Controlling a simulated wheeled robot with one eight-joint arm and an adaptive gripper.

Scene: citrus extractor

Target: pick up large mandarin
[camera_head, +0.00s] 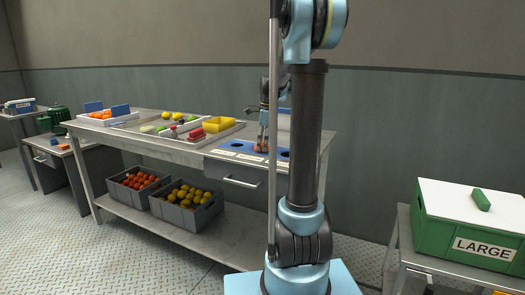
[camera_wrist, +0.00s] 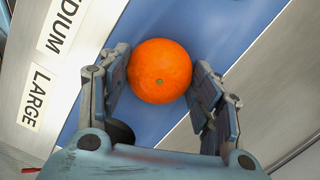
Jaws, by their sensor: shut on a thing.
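An orange mandarin (camera_wrist: 160,71) sits between the two fingers of my gripper (camera_wrist: 162,85) in the wrist view, over a blue panel (camera_wrist: 215,22). The fingers are shut on it from both sides. Labels reading MEDIUM and LARGE (camera_wrist: 38,97) lie on the left of the panel, and a dark round hole shows partly behind the left finger. In the head view my gripper (camera_head: 262,142) points down at the blue panel on the right end of the workbench, with the mandarin (camera_head: 261,148) at its tips. I cannot tell whether the mandarin touches the panel.
The workbench (camera_head: 178,150) carries a tray with fruit, a yellow container (camera_head: 218,124) and red items. A green box labelled LARGE (camera_head: 470,228) stands at the right. Floor in front is clear.

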